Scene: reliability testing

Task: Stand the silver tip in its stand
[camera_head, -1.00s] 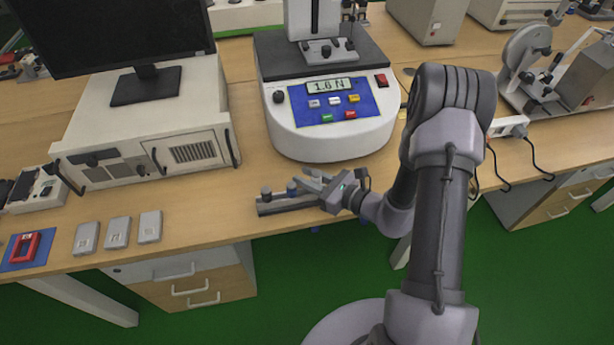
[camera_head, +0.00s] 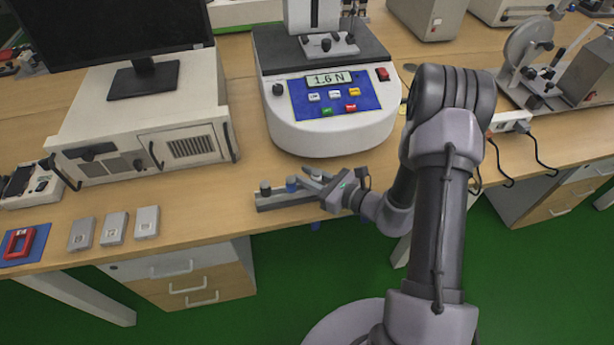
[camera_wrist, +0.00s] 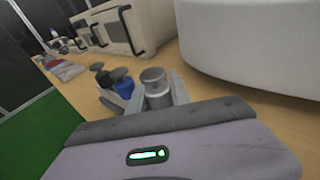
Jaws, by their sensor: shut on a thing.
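The silver tip (camera_wrist: 155,84) is a short metal cylinder with a round top, upright between my fingers in the wrist view. My gripper (camera_head: 314,182) is shut on it at the right end of the stand. The stand (camera_head: 285,201) is a low grey bar along the bench's front edge; part of it also shows in the wrist view (camera_wrist: 113,101). A black tip (camera_head: 265,188) and a blue tip (camera_head: 291,184) stand in it, left of my gripper. My fingers hide the silver tip's lower end, so I cannot tell whether it is seated.
A white force tester (camera_head: 335,120) reading 1.6 N stands just behind the stand. A white instrument case (camera_head: 140,120) with a monitor is at the left. Several grey blocks (camera_head: 114,228) and a red piece on a blue mat lie front left. Bare bench lies between.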

